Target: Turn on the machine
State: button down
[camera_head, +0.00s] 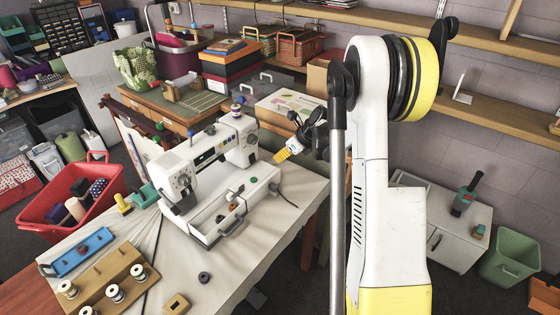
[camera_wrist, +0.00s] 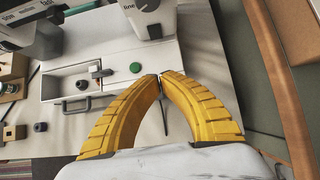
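A white sewing machine (camera_head: 205,160) stands on a cloth-covered table. Its base shows a green button (camera_head: 253,180), also in the wrist view (camera_wrist: 135,67). My gripper (camera_head: 281,156) is over the machine's right end, apart from the green button in the head view. In the wrist view, its yellow fingers (camera_wrist: 159,76) curve together with tips meeting just right of and below the green button. Whether the tips touch the machine is unclear.
A red basket (camera_head: 72,197) with spools stands left of the machine. A wooden spool holder (camera_head: 105,278) and blue tray (camera_head: 80,250) lie at the front left. Boxes (camera_head: 285,108) stand behind.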

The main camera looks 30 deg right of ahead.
jog(key=b, duration=0.4)
send_near(253, 167)
jog(key=f, duration=0.4)
jog(key=shift+s+f, duration=0.25)
jog(key=shift+f, duration=0.1)
jog(key=w, duration=0.1)
jog(key=w+a+b, duration=0.1)
jog(key=w, duration=0.1)
jog(key=shift+f, duration=0.2)
jog(key=shift+w+a, duration=0.2)
jog(key=shift+w, duration=0.2)
jog(key=shift+r, duration=0.1)
